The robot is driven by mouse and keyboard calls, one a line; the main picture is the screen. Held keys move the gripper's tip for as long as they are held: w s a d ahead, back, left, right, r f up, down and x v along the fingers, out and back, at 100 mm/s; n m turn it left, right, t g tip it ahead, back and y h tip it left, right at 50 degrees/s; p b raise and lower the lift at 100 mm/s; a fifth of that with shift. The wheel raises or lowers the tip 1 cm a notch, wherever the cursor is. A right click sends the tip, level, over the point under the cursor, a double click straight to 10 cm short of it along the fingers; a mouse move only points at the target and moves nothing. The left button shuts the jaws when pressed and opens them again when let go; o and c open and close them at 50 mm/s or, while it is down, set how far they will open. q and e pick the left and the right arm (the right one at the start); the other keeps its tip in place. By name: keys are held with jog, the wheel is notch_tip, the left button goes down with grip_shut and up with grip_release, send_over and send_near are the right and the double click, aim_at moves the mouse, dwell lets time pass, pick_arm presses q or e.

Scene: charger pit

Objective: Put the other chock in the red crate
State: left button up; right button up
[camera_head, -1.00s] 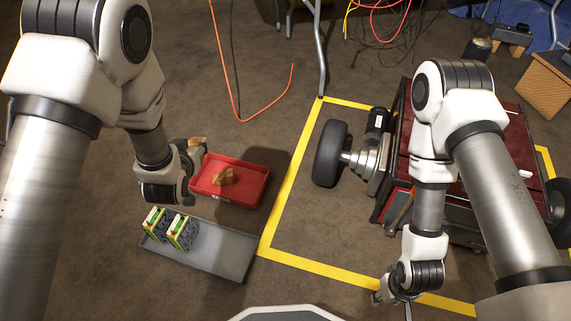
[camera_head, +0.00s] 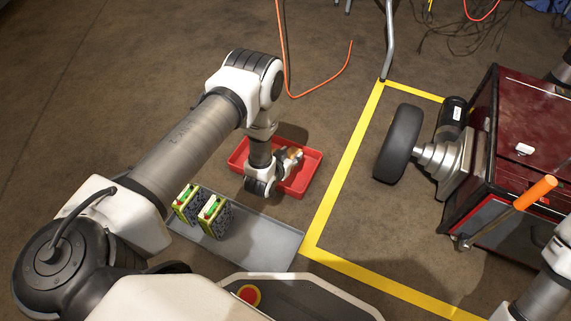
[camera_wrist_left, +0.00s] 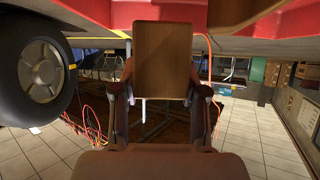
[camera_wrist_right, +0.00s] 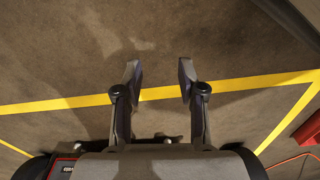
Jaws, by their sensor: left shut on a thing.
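The red crate (camera_head: 310,168) sits on the floor near the middle of the head view. My left gripper (camera_head: 288,157) is over the crate, low and tilted sideways. It is shut on a tan wooden chock (camera_head: 294,153), which shows between the fingers in the left wrist view (camera_wrist_left: 163,60). A red edge lies close to this chock at the top of that view. A chock lying in the crate cannot be told apart behind my gripper and arm. My right gripper (camera_wrist_right: 159,85) is open and empty above the floor in the right wrist view.
A grey tray (camera_head: 262,245) holding two green-and-black blocks (camera_head: 203,211) is just in front of the crate. Yellow floor tape (camera_head: 345,175) runs to the right. Beyond stand a wheel (camera_head: 399,143) and a dark red cabinet (camera_head: 530,130). An orange cable lies behind the crate.

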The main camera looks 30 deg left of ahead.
pick_arm(q)
notch_tip(320, 180, down, 6)
jog(key=b, duration=0.3)
pick_arm(e)
jog(key=f, duration=0.2)
jog(key=w+f, duration=0.1)
jog(key=f, duration=0.1)
jog(key=shift+w+f, duration=0.2)
jog(key=shift+f, duration=0.2)
pick_arm(q)
jog(key=shift+r, duration=0.2)
pick_arm(e)
jog(key=shift+r, duration=0.2)
pick_arm(q)
jog(key=shift+f, duration=0.15)
jog(key=o, duration=0.9)
